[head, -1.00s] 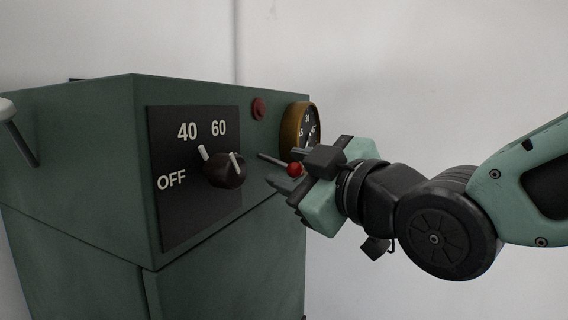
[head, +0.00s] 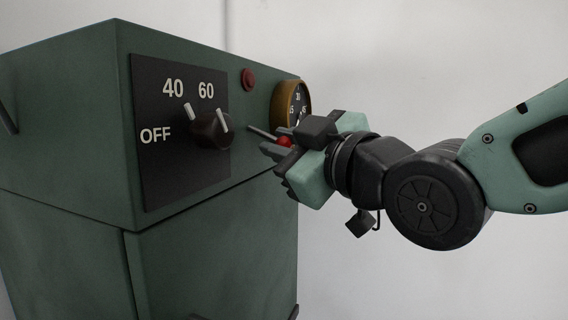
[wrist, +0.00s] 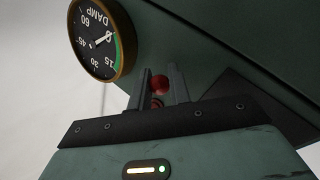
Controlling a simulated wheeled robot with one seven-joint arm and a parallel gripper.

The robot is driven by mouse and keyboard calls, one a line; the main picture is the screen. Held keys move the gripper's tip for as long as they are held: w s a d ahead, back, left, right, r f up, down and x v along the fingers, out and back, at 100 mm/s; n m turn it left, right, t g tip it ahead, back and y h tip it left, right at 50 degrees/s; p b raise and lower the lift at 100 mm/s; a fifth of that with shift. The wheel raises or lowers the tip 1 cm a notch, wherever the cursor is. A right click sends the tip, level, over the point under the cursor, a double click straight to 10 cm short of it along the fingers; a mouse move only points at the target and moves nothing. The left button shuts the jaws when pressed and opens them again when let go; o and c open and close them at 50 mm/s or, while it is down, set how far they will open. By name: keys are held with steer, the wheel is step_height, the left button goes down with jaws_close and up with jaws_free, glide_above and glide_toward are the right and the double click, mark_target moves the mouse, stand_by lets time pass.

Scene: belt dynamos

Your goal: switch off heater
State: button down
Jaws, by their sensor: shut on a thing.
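The heater is a green metal cabinet (head: 70,130) with a black panel (head: 165,180) marked OFF, 40 and 60. To the right, a thin lever with a red ball tip (head: 285,141) sticks out of the cabinet. My gripper (head: 275,141) is shut on this lever at the red ball. In the wrist view the ball (wrist: 159,84) shows between the two fingers.
A brass-rimmed gauge (head: 292,100) stands just above and behind my gripper; in the wrist view its face reads DAMP (wrist: 95,40). A red round lamp or button (head: 248,79) is above the lever. Free room lies to the right, before the plain wall.

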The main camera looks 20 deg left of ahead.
steer(key=shift+f+b, duration=0.5)
steer(key=shift+b, duration=0.55)
steer(key=shift+a+r, duration=0.1)
steer(key=shift+r, duration=0.2)
steer(key=c, duration=1.3)
jaws_free()
